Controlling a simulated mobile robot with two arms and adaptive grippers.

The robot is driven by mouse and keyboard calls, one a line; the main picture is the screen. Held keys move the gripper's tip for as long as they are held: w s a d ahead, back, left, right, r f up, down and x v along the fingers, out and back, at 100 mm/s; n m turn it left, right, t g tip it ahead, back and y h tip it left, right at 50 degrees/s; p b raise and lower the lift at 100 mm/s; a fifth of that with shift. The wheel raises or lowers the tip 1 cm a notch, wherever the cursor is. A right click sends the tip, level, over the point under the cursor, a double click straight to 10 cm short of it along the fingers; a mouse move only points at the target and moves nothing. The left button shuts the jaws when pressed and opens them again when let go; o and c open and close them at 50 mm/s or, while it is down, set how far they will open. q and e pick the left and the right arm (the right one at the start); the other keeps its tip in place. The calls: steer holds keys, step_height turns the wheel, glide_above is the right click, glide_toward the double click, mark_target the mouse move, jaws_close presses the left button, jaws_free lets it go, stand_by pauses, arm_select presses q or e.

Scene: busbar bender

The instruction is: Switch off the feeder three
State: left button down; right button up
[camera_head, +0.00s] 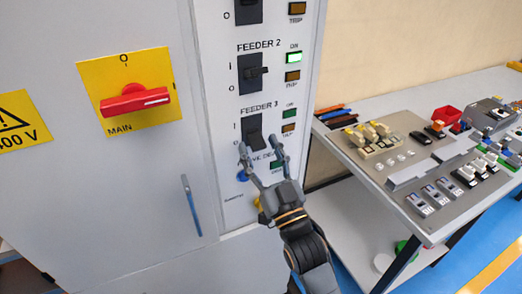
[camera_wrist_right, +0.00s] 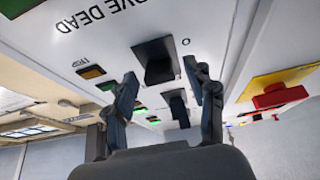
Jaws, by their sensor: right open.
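The feeder 3 switch (camera_head: 252,128) is a black lever on a dark plate on the grey panel, between the marks I and O. Its lever seems to point down toward O, but the exact position is hard to tell. Its ON lamp (camera_head: 290,113) looks dark green and unlit. My right gripper (camera_head: 261,148) is open and empty, its fingertips just below and either side of this switch. In the right wrist view the switch (camera_wrist_right: 157,66) shows between the fingers of my right gripper (camera_wrist_right: 167,78); contact cannot be told. My left gripper is not in view.
The feeder 2 switch (camera_head: 253,73) is directly above, with its ON lamp (camera_head: 294,57) lit bright green. A red MAIN handle (camera_head: 135,101) on a yellow plate is left. A workbench (camera_head: 392,193) with components is right.

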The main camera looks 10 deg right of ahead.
steer(key=v, duration=1.2)
